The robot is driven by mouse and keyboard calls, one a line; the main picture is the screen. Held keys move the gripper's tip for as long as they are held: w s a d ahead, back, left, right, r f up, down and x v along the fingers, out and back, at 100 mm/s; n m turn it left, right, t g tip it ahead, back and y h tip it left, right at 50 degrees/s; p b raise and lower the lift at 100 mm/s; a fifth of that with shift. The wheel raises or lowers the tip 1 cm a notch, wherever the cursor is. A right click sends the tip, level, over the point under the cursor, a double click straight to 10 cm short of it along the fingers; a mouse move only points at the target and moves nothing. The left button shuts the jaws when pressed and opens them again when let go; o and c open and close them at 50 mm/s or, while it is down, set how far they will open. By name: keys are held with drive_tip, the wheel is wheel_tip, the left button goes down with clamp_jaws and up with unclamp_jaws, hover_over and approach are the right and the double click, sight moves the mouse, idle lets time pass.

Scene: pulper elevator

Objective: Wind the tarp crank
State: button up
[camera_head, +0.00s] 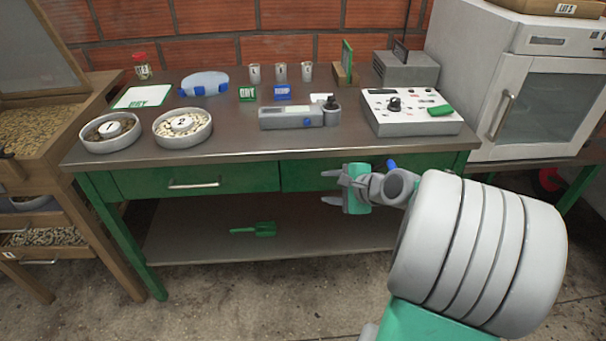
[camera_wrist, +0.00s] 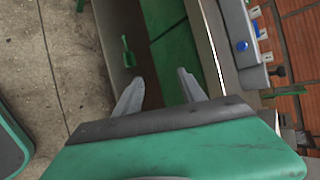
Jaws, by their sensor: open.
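No tarp crank can be made out in either view. My gripper (camera_head: 328,187) is open and empty in front of the right drawer of the green workbench (camera_head: 230,152). Its two fingers point left, below the level of the bench top. In the wrist view my gripper (camera_wrist: 160,88) shows its two fingers apart with nothing between them. Beyond them are the lower shelf and the green drawer fronts.
The bench top holds two round bowls (camera_head: 183,128), a grey instrument (camera_head: 292,117) and a control box (camera_head: 410,112). A green scoop (camera_head: 262,229) lies on the lower shelf. A white oven (camera_head: 515,85) stands right, a wooden rack (camera_head: 40,130) left. The front floor is clear.

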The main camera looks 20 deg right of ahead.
drive_tip(key=s+a+r+n+g+p, duration=0.4)
drive_tip(key=s+a+r+n+p, duration=0.1)
drive_tip(key=a+r+n+p, duration=0.2)
drive_tip(key=a+n+p, duration=0.1)
drive_tip(key=a+n, duration=0.1)
drive_tip(key=n, duration=0.1)
drive_tip(key=shift+s+a+r+h, duration=0.25)
drive_tip(key=shift+s+a+h, duration=0.05)
drive_tip(key=shift+a+h, duration=0.1)
drive_tip(key=shift+c, duration=0.5)
